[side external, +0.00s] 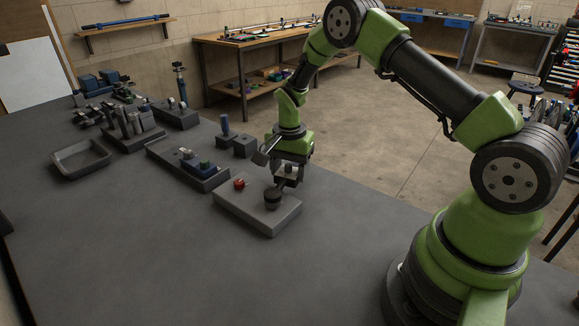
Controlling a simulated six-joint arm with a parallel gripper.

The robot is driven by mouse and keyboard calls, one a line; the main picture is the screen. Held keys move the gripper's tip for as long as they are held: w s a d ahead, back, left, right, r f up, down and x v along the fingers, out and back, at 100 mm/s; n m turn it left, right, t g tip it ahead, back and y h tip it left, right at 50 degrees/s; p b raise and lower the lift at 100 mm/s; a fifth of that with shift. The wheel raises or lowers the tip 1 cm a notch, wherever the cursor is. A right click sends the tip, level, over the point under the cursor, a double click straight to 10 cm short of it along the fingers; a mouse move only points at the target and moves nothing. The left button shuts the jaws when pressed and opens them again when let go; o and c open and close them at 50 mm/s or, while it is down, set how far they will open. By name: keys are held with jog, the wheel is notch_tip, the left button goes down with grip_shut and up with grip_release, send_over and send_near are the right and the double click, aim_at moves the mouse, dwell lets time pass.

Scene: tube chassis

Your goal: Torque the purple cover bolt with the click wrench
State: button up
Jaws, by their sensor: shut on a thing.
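My gripper (286,177) points down over the right part of a grey block (235,205) on the bench. It is shut on a dark piece that is mostly hidden by the fingers; I cannot tell from this view whether this is the click wrench. A short dark cylinder (272,199) shows just below the fingers at the block's top; I cannot tell whether it is held or stands on the block. A small red part (239,184) sits on the block to the left of the gripper. I cannot make out a purple cover bolt.
A shallow empty bin (80,160) and racks of tools are farther left. The front of the bench is clear.

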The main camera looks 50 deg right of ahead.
jog(key=o, duration=1.5)
notch_tip(320, 180, up, 9)
jog(key=shift+r, duration=0.3)
jog(key=c, duration=0.3)
jog(key=shift+w+d+r+m, duration=0.15)
jog(key=shift+w+m, duration=0.1)
jog(key=shift+m, duration=0.15)
jog(key=c, duration=0.4)
jog(key=w+d+m, duration=0.1)
jog(key=m, duration=0.1)
jog(key=w+d+f+m, duration=0.1)
jog(key=m, duration=0.2)
jog(key=w+d+m, duration=0.1)
jog(key=m, duration=0.2)
jog(key=shift+f, duration=0.3)
grip_shut()
jog(key=shift+w+d+f+m, duration=0.3)
jog(key=shift+d+f+m, duration=0.25)
jog(key=shift+f+m, duration=0.95)
jog(key=shift+w+d+f+m, duration=0.35)
jog(key=shift+d+f+m, duration=0.2)
jog(key=shift+f+m, duration=0.9)
jog(key=shift+w+d+f+m, duration=0.3)
jog(key=shift+d+f+m, duration=0.25)
jog(key=shift+f+m, duration=0.95)
